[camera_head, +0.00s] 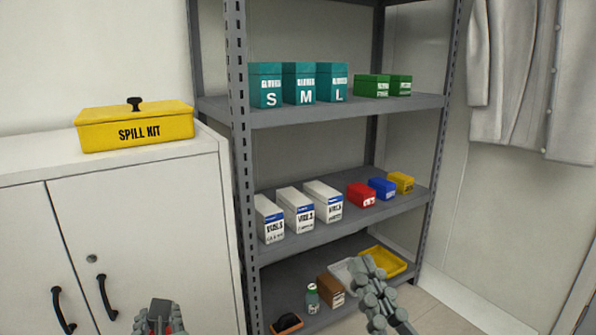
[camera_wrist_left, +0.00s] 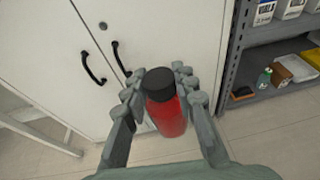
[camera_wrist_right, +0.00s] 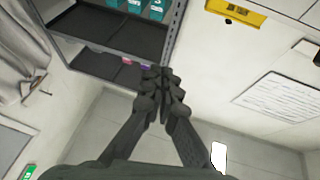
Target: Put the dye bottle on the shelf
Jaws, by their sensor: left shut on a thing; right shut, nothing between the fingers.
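The dye bottle (camera_wrist_left: 167,108) is red with a black cap. In the left wrist view it stands between the fingers of my left gripper (camera_wrist_left: 160,95), which is shut on it, in front of the white cabinet. In the head view the left gripper (camera_head: 160,318) and a red part of the bottle show at the bottom edge. My right gripper (camera_head: 368,268) is shut and empty, in front of the lowest shelf level. It also shows shut in the right wrist view (camera_wrist_right: 158,75). The grey metal shelf (camera_head: 300,237) has several levels, each holding goods.
The white cabinet (camera_head: 150,215) with black handles stands left of the shelf, with a yellow spill kit (camera_head: 135,127) on top. White vial boxes (camera_head: 297,208) and small coloured boxes fill much of the middle level.

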